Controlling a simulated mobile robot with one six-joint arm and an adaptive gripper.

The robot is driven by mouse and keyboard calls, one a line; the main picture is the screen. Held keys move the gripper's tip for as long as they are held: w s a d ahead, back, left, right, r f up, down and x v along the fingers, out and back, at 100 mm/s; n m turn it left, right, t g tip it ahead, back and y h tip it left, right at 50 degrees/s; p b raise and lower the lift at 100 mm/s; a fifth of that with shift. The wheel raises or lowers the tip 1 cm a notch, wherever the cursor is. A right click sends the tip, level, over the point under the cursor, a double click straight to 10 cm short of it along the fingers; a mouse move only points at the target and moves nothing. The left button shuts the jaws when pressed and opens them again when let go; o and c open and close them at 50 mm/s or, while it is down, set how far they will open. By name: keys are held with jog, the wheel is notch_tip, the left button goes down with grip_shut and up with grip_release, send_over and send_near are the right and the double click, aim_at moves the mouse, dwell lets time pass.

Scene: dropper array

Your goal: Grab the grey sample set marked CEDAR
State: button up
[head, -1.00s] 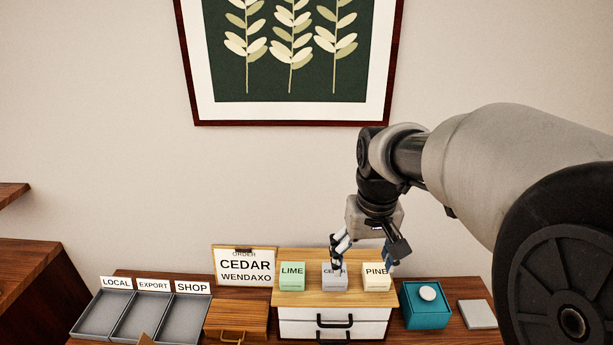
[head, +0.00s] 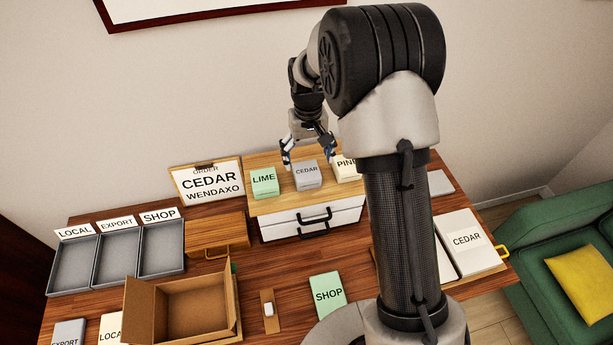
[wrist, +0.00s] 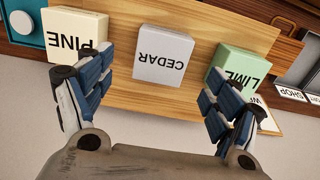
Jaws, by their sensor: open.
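The grey sample set marked CEDAR (head: 307,179) sits on the wooden top of a small drawer unit (head: 275,204), between a green LIME set (head: 264,182) and a cream PINE set (head: 345,169). In the wrist view the CEDAR set (wrist: 163,56) appears upside down, between and beyond the fingertips. My gripper (head: 309,159) is open and empty, just above and behind the CEDAR set. In the wrist view my gripper's (wrist: 160,80) fingers are spread wider than the set, with no contact visible. PINE is partly hidden by my arm in the head view.
An order sign (head: 207,181) reading CEDAR WENDAXO stands left of the drawer unit. Grey trays (head: 118,255) marked LOCAL, EXPORT and SHOP lie at left. An open cardboard box (head: 190,300) stands in front. A white case marked CEDAR (head: 468,243) lies at right.

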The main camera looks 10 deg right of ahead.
aim_at(307, 170)
jog(key=f, duration=0.4)
jog(key=f+b, duration=0.1)
jog(key=f, duration=0.2)
jog(key=shift+w+a+f, duration=0.15)
jog(key=shift+w+f, duration=0.05)
jog(key=shift+f, duration=0.15)
jog(key=shift+r, duration=0.1)
jog(key=c, duration=1.2)
jog(key=shift+c, duration=0.2)
